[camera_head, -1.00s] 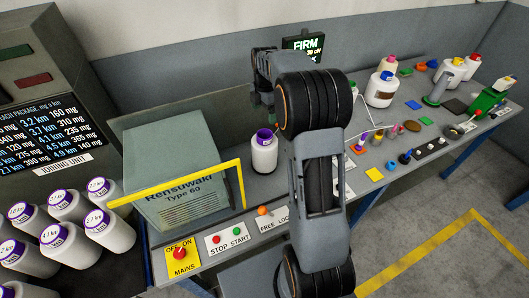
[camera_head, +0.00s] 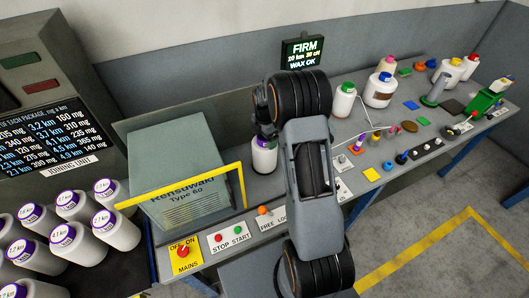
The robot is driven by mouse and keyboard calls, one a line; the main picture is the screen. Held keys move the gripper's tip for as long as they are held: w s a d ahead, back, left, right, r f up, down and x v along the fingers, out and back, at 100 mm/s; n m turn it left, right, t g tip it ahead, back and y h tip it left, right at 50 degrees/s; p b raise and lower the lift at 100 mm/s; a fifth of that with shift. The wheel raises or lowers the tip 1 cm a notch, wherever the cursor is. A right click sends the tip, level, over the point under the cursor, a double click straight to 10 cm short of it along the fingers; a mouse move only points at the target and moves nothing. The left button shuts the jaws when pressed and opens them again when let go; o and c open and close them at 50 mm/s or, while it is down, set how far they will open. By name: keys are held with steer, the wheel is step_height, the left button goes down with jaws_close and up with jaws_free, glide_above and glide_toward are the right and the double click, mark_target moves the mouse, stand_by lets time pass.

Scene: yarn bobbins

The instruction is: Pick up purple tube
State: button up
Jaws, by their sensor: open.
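A white yarn bobbin with a purple tube top (camera_head: 264,157) stands upright on the grey bench, right of the yellow-framed machine. My gripper (camera_head: 266,132) is just above and over its top, mostly hidden by my own arm. It is open; whether its fingers touch the tube cannot be told. Several other white bobbins with purple tops (camera_head: 76,242) stand in a group at the lower left.
The machine (camera_head: 180,170) with its yellow frame (camera_head: 240,185) is close on the left of the bobbin. A green-topped bobbin (camera_head: 343,101) and a blue-topped one (camera_head: 379,90) stand to the right. A lit sign (camera_head: 303,53) stands behind my arm.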

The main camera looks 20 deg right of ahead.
steer(key=shift+f, duration=0.1)
steer(key=c, duration=1.6)
steer(key=shift+r, duration=0.2)
step_height(320, 180, up, 12)
steer(key=b, duration=0.3)
steer(key=s+d+b, duration=0.1)
steer(key=s+b, duration=0.4)
steer(key=s, duration=1.3)
steer(key=shift+d+f, duration=0.15)
steer(key=shift+d, duration=0.2)
